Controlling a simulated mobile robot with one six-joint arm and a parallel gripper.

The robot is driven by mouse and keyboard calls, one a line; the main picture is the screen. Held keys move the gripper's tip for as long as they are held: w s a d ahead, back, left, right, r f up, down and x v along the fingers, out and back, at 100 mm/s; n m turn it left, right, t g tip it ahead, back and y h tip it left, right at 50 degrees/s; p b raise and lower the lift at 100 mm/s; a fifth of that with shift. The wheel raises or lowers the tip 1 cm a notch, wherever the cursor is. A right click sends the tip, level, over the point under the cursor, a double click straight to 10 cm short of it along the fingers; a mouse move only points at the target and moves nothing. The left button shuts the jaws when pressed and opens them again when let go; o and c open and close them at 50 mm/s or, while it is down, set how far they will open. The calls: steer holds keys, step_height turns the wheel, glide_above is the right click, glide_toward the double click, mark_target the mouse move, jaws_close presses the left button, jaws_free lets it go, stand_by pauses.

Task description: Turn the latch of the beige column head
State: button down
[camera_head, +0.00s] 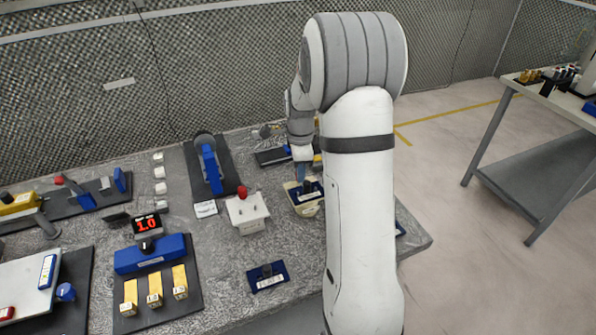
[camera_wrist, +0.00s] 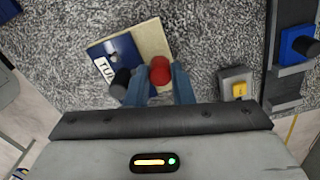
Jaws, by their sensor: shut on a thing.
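The beige column head (camera_head: 312,209) stands near the right of the bench in the head view, partly hidden by my arm. In the wrist view the beige block (camera_wrist: 152,38) carries a dark blue plate (camera_wrist: 118,56) with a white label and a black knob (camera_wrist: 120,82). A red knob (camera_wrist: 160,70), apparently the latch handle, sits between the blue fingers of my gripper (camera_wrist: 158,84). The gripper is shut on it. In the head view my gripper (camera_head: 302,170) is down at the column head, and its fingertips are hard to make out.
A white box with a red knob (camera_head: 248,213) stands just left of the column head. A small dark blue block (camera_head: 267,277) lies in front. A grey box with a yellow button (camera_wrist: 238,89) is beside my gripper in the wrist view. A blue lever fixture (camera_head: 210,168) stands further left.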

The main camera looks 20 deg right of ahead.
stand_by(0.4)
steer(key=c, duration=1.3)
jaws_free()
steer(key=shift+o, duration=0.2)
steer(key=shift+r+b, duration=0.4)
steer(key=shift+r, duration=3.5)
